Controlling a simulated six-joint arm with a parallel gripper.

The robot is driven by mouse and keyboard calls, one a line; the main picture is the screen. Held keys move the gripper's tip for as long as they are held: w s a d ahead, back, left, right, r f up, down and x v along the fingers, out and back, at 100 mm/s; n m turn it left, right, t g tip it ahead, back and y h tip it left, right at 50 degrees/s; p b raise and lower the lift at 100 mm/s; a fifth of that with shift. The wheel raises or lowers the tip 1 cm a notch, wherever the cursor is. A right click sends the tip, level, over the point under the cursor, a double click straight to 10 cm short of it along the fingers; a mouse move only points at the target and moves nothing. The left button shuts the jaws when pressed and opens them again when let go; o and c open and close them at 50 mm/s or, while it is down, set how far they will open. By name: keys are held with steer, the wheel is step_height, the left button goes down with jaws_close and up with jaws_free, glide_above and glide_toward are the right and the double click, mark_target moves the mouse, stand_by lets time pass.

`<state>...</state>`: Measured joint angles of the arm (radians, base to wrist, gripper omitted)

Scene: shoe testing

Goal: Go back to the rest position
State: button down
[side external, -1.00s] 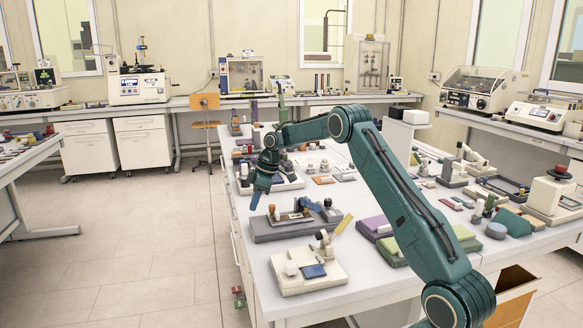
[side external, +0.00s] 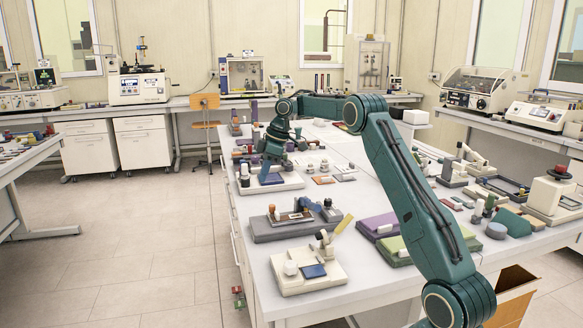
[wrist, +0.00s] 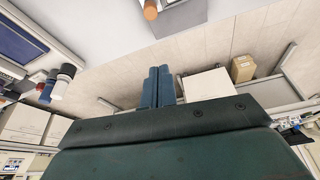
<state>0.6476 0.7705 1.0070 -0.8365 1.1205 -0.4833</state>
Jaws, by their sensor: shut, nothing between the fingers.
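My gripper (side external: 265,178) hangs at the end of the teal arm, above the left part of the long white table (side external: 345,292). It points down, over or in front of a pale tray-like fixture; I cannot tell the exact gap. In the wrist view the two blue fingers of my gripper (wrist: 157,72) lie side by side, closed, with nothing between them.
A grey fixture (side external: 275,235) and a cream fixture with a blue pad (side external: 290,285) stand in front of the gripper. Purple (side external: 372,228) and green (side external: 392,248) pads lie near the forearm. The floor (side external: 130,240) to the left is clear.

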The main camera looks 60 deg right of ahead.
steer(key=s+a+r+m, duration=0.1)
steer(key=s+a+r, duration=0.3)
steer(key=a, duration=0.3)
steer(key=s+a+r+m+t+h, duration=0.1)
steer(key=s+a+r, duration=0.3)
steer(key=a+r, duration=0.15)
steer(key=s+a+r+m, duration=0.1)
steer(key=s+a+r, duration=0.25)
steer(key=a, duration=0.35)
steer(key=s+a+f+m, duration=0.2)
steer(key=s+a+f, duration=0.1)
steer(key=s, duration=0.9)
steer(key=s+a+f+m+t+h, duration=0.1)
steer(key=s+a+f+m, duration=0.1)
steer(key=s, duration=1)
steer(key=shift+s+a+f, duration=0.15)
steer(key=shift+a+f, duration=0.75)
steer(key=shift+a, duration=0.25)
